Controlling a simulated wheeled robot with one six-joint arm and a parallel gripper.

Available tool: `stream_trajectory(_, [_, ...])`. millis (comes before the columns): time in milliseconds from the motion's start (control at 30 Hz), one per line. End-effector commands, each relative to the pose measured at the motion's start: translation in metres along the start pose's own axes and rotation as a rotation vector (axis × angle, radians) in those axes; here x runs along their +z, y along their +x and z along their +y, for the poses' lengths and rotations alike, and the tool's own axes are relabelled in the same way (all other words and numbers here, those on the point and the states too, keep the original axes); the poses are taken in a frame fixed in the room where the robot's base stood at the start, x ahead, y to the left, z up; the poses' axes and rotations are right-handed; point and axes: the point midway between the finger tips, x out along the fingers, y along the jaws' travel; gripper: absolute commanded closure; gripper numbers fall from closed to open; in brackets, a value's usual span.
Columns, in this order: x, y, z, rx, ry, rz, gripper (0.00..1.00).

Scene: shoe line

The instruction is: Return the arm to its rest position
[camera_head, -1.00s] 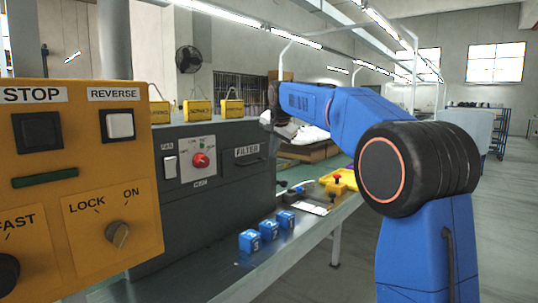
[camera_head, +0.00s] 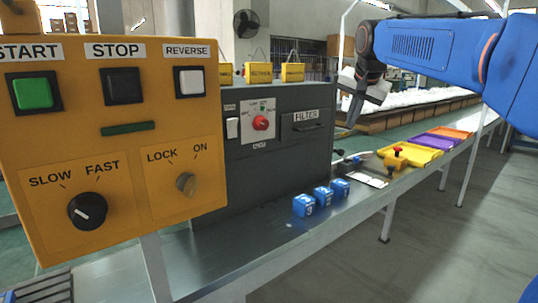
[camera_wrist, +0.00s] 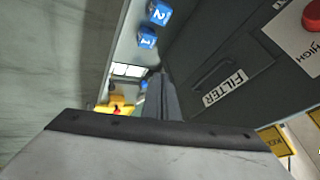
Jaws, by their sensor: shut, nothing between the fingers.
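My blue arm reaches in from the right in the head view. My gripper (camera_head: 354,110) hangs at its end, pointing down, in front of the right end of the dark grey filter machine (camera_head: 290,165) and above the bench. Its fingers are together with nothing between them. In the wrist view the gripper's dark fingers (camera_wrist: 160,98) run beside the machine's FILTER panel. The gripper looks clear of the bench, but its exact gap to the machine is hard to tell.
A yellow control box (camera_head: 110,140) fills the left. Several blue numbered cubes (camera_head: 322,196) stand on the metal bench (camera_head: 250,235). Yellow (camera_head: 412,155), purple (camera_head: 437,142) and orange (camera_head: 452,132) trays lie farther along. The floor at right is open.

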Motion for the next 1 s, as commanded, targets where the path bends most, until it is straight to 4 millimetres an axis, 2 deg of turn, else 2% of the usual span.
stream_trajectory(33, [0.017, -0.005, 0.015, 0.004, -0.027, -0.007, 1.0])
stream_trajectory(167, [0.058, -0.011, 0.05, 0.013, -0.103, -0.026, 1.0])
stream_trajectory(467, [0.16, -0.011, 0.135, 0.03, -0.278, -0.071, 1.0])
stream_trajectory(767, [0.272, 0.005, 0.222, 0.037, -0.451, -0.122, 1.0])
stream_trajectory(900, [0.325, 0.018, 0.262, 0.037, -0.529, -0.145, 1.0])
stream_trajectory(1000, [0.357, 0.028, 0.286, 0.037, -0.576, -0.16, 1.0])
